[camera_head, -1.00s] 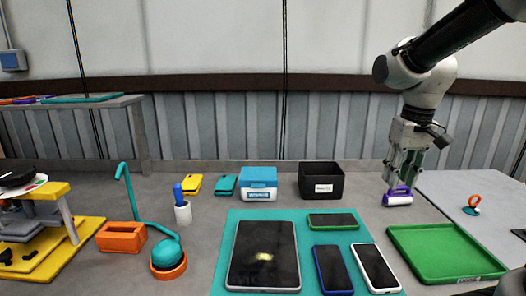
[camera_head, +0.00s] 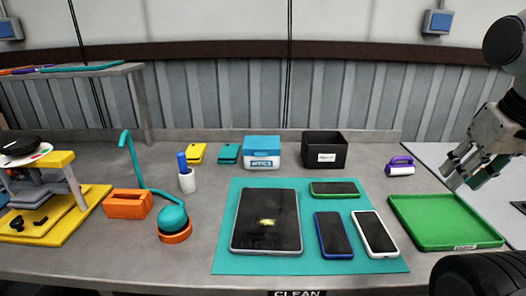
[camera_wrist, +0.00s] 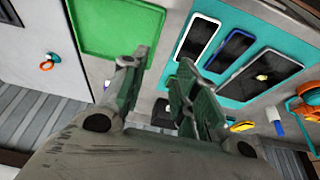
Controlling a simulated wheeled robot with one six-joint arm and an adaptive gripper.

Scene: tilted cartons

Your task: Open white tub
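The white tub (camera_head: 262,162) stands upright at the back middle of the table, with a blue lid (camera_head: 262,142) on it that looks shut. Its label is on the front. My gripper (camera_head: 466,168) is far to its right, in the air by the back right of the green tray, touching nothing. In the wrist view my gripper (camera_wrist: 160,68) has its two fingers apart with nothing held between them. I cannot make out the tub in the wrist view.
A teal mat (camera_head: 225,258) with a tablet and phones lies in front.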

